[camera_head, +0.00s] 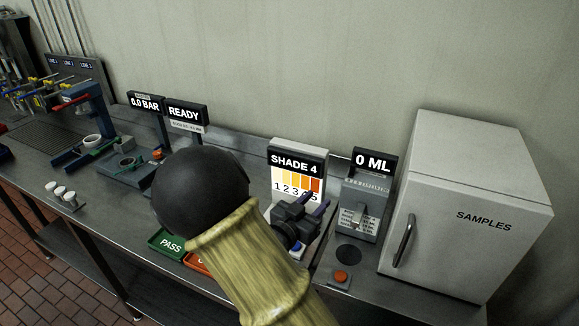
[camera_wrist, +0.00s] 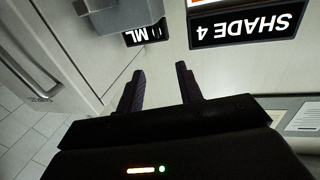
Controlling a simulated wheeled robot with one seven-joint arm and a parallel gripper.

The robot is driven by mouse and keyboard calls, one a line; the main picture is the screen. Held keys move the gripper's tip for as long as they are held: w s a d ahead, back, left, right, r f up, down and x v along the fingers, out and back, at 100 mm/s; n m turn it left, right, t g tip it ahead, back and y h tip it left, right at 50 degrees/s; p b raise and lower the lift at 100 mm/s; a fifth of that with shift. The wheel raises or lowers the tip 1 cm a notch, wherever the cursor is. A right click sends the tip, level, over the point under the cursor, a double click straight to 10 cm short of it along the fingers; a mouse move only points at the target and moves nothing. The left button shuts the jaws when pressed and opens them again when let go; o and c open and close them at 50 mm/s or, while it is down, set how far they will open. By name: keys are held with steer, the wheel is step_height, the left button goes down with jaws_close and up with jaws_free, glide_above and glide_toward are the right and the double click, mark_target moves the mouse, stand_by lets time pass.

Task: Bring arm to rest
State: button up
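My gripper (camera_head: 315,202) is over the bench, in front of the "SHADE 4" sign, with its fingers pointing towards the back wall. In the wrist view its two dark fingers (camera_wrist: 160,74) stand apart with nothing between them, so it is open and empty. My arm crosses the lower middle of the head view and hides part of the bench. The gripper looks close to the "SHADE 4" board (camera_head: 297,172) and left of the grey "0 ML" dispenser (camera_head: 366,195); I cannot tell the exact gap.
A white "SAMPLES" fridge (camera_head: 470,205) stands at the right. A red button (camera_head: 341,277) is in front of the dispenser. A green "PASS" tray (camera_head: 168,243) lies left of my arm. Further left are the "READY" sign (camera_head: 186,113), white cups (camera_head: 62,192) and a blue press (camera_head: 93,120).

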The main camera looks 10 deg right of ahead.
steer(key=a+f+n+g+y, duration=0.4)
steer(key=f+y, duration=0.3)
steer(key=y, duration=0.4)
steer(key=s+r+n+g+y, duration=0.1)
steer(key=s+n+g, duration=0.1)
steer(key=s, duration=0.5)
steer(key=s+a+n+g+y, duration=0.1)
steer(key=s+n, duration=0.3)
steer(key=s, duration=0.4)
steer(key=shift+s+r+g+y, duration=0.2)
steer(key=shift+r+g+y, duration=0.25)
steer(key=shift+g, duration=0.45)
